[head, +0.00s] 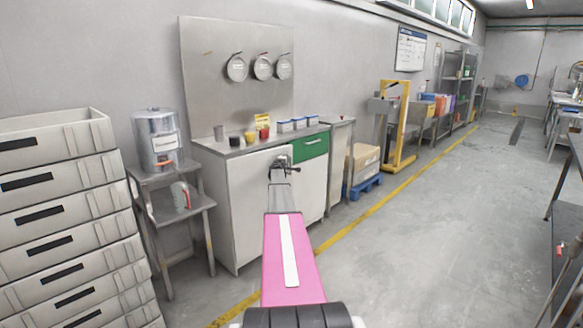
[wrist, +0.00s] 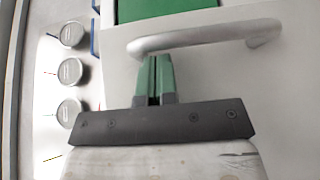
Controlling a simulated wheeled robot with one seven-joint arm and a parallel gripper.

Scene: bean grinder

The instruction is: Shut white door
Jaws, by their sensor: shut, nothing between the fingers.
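The white door (head: 312,190) is a flat panel under the green drawer (head: 315,147) of the white cabinet. Its pale surface also fills the right of the wrist view (wrist: 288,105). A silver bar handle (wrist: 205,37) crosses that surface. My gripper (head: 281,162) is in front of the cabinet, just below the counter edge. In the wrist view its green fingers (wrist: 154,62) are together and empty, with their tips close to the left part of the handle. I cannot tell whether they touch it. My arm hides part of the cabinet front. Whether the door stands ajar is unclear.
Jars and tubs stand on the counter (head: 236,147). Stacked grey crates (head: 60,210) and a metal side table (head: 180,212) are on the left. A box on a blue pallet (head: 366,184) is right of the cabinet.

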